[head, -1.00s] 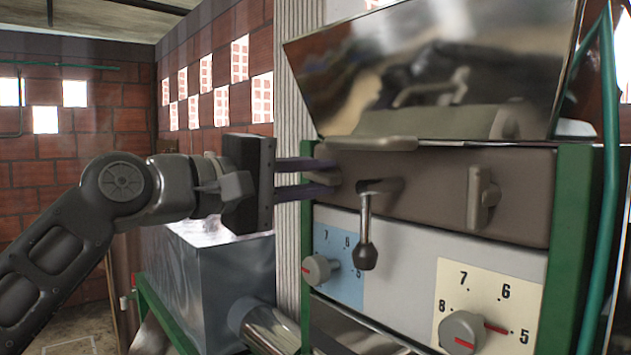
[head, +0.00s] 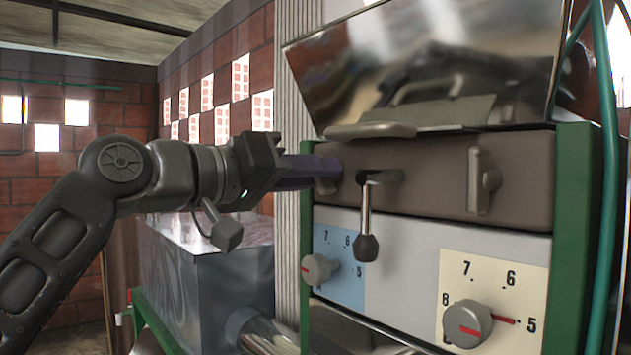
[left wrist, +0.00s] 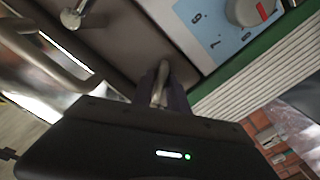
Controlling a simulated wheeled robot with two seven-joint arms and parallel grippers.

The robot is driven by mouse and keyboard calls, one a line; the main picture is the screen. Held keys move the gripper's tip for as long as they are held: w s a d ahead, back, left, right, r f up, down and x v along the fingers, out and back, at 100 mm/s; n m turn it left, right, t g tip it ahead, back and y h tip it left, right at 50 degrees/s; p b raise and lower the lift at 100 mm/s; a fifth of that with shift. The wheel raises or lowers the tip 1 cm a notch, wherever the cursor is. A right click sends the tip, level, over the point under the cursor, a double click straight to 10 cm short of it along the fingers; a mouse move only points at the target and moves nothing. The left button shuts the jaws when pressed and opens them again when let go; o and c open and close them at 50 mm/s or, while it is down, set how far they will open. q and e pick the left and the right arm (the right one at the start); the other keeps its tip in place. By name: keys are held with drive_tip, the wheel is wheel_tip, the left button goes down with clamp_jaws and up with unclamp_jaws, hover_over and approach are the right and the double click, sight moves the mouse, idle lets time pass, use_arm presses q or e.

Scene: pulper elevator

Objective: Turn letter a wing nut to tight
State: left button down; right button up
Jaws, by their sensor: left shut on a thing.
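A grey-brown wing nut (left wrist: 160,84) sits on the left end of the brown panel (head: 430,185). My left gripper (head: 326,169) reaches it from the left, its dark purple fingers shut on it. In the left wrist view the nut stands out from the panel between the fingers. In the head view the fingers mostly hide it. A second wing nut (head: 483,182) stands upright at the panel's right, untouched. I see no letter marks on either. My right gripper is out of view.
A lever with a dark knob (head: 366,246) hangs just right of the gripped nut. Below are a small dial (head: 318,268) and a larger dial (head: 467,324). A shiny hood (head: 430,70) overhangs the panel. A metal tank (head: 205,265) stands below my left arm.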

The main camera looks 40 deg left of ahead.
use_arm(q)
drive_tip(key=m+b, duration=0.1)
drive_tip(key=m, duration=0.5)
drive_tip(key=shift+d+f, duration=0.1)
drive_tip(key=shift+m, duration=0.3)
drive_tip(key=c, duration=1.3)
unclamp_jaws()
drive_tip(key=shift+s, duration=0.1)
drive_tip(key=b+v, duration=0.1)
drive_tip(key=v, duration=0.6)
drive_tip(key=shift+s, duration=0.3)
